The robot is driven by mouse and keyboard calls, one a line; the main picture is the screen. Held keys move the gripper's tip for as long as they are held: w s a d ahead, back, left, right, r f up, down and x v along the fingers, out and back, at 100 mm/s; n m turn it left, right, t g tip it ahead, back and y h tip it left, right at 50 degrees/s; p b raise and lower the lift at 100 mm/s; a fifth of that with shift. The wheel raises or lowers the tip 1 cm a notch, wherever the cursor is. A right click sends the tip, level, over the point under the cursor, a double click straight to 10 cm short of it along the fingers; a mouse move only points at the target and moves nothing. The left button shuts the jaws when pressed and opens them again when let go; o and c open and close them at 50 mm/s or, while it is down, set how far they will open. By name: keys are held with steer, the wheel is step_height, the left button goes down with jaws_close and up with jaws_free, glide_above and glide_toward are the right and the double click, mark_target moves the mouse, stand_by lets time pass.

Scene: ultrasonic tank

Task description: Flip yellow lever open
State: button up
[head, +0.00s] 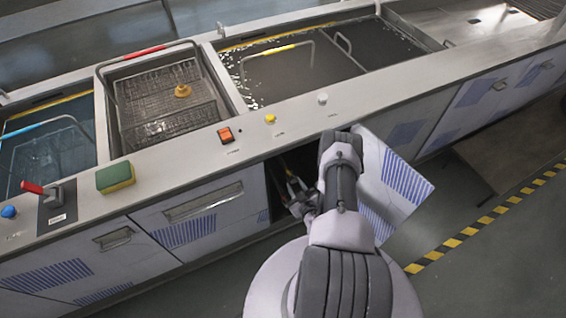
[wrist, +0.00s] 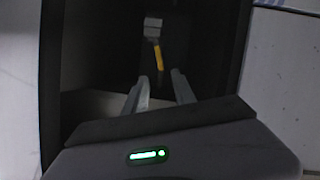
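The yellow lever (wrist: 158,56) shows in the wrist view, deep inside a dark cabinet, hanging roughly upright below a grey block (wrist: 153,27). My gripper (wrist: 158,78) points into the cabinet toward the lever, with its two fingers apart and nothing seen between them. The fingertips look short of the lever and do not appear to touch it. In the head view my gripper (head: 297,190) is at the open cabinet under the counter. The lever cannot be made out there.
The cabinet door (head: 395,185) stands open at the right of my arm. The cabinet's side walls are close on both sides. Above, the counter (head: 200,150) holds an orange switch (head: 226,135), a yellow knob (head: 270,119), a sponge (head: 115,177) and a red-handled lever (head: 42,190).

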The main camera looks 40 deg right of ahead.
mark_target(288, 173)
steer(key=b+x, duration=0.2)
steer(key=x, duration=0.2)
steer(key=b+x, duration=0.1)
steer(key=x, duration=0.3)
steer(key=b+x, duration=0.2)
steer(key=x, duration=0.2)
steer(key=shift+w+f+b, duration=0.2)
steer(key=shift+f+b, duration=0.15)
steer(key=shift+f, duration=0.05)
steer(key=shift+w+d, duration=0.25)
steer(key=shift+w, duration=0.4)
jaws_close()
steer(key=shift+f, duration=0.1)
